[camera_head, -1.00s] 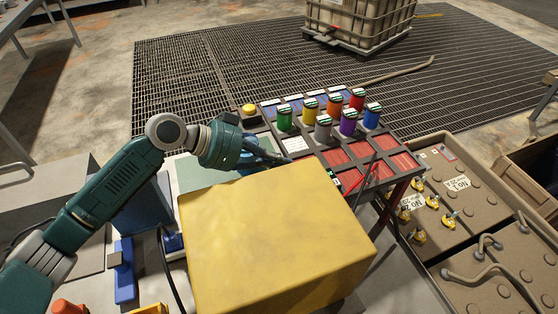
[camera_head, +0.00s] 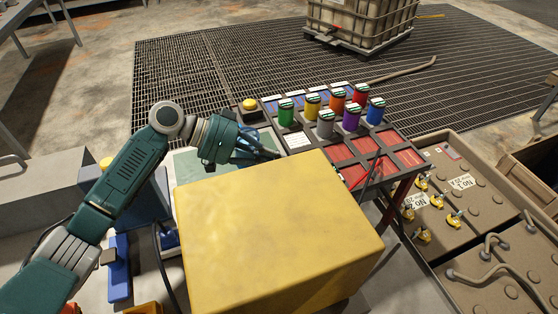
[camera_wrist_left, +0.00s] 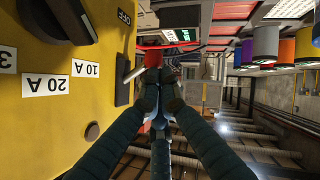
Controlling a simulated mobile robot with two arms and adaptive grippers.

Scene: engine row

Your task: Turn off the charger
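The charger is a big yellow box (camera_head: 270,230) in the front middle of the head view. Its far side is hidden there. The left wrist view shows its yellow panel (camera_wrist_left: 60,120) upside down, with 10 A and 20 A labels, black knobs and a switch (camera_wrist_left: 122,80) by an OFF label (camera_wrist_left: 124,17). A short metal lever (camera_wrist_left: 134,71) sticks out from the switch. My left gripper (camera_head: 272,154) is beyond the box's far edge. In the wrist view its fingertips (camera_wrist_left: 160,78) are together, just beside the lever, with nothing seen held. My right gripper is not in view.
A rack with several coloured cans (camera_head: 350,118) and red panels stands beyond the box. A yellow button (camera_head: 249,104) is at its left. Red and black leads (camera_head: 372,168) rise near the box's right far corner. Battery crates (camera_head: 440,200) lie right.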

